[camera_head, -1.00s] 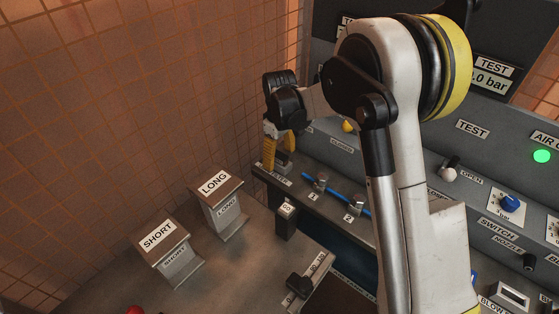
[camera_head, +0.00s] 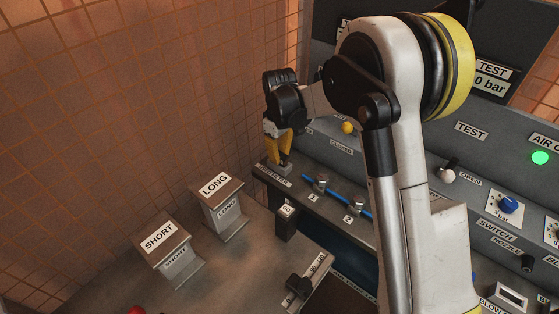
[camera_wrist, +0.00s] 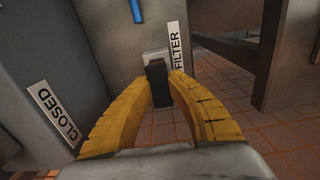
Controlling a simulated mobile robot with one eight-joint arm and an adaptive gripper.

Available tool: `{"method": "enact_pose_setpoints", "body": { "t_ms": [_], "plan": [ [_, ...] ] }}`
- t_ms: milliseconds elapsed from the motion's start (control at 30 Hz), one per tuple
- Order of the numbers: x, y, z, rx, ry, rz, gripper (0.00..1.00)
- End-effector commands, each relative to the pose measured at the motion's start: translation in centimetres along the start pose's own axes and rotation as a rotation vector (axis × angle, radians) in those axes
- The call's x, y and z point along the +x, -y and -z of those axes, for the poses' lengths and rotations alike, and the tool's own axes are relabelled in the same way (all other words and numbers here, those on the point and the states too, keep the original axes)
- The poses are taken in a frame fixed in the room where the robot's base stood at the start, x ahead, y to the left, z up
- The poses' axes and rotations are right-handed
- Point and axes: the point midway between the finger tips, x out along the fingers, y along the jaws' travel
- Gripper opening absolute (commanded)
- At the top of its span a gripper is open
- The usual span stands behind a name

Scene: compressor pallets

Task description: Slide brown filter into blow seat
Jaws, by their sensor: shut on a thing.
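My gripper (camera_head: 283,163) has its yellow fingers down at the far left end of the grey bench, by the FILTER label. In the wrist view my gripper (camera_wrist: 158,76) is shut on a small dark block, the filter (camera_wrist: 157,88), at its fingertips. A light grey piece (camera_wrist: 155,56) shows just behind the block, next to the FILTER label (camera_wrist: 178,45); I cannot tell whether the block still sits in it. The blow seat (camera_head: 511,297), a pale frame by a BLOW label, is at the lower right of the head view, far from my gripper.
LONG (camera_head: 217,185) and SHORT (camera_head: 160,237) pedestals stand at the left. A blue tube (camera_head: 342,199) with fittings runs along the bench beside my gripper. A dark handle (camera_head: 299,286) is at the lower middle.

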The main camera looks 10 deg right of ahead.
Motion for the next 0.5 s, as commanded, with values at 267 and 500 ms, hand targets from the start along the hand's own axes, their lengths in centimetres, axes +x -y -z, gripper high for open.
{"method": "enact_pose_setpoints", "body": {
  "t_ms": [267,500],
  "plan": [
    [-1.3,0.0,0.0,0.0,0.0,0.0,0.0],
    [-2.2,0.0,0.0,0.0,0.0,0.0,0.0]
  ]
}}
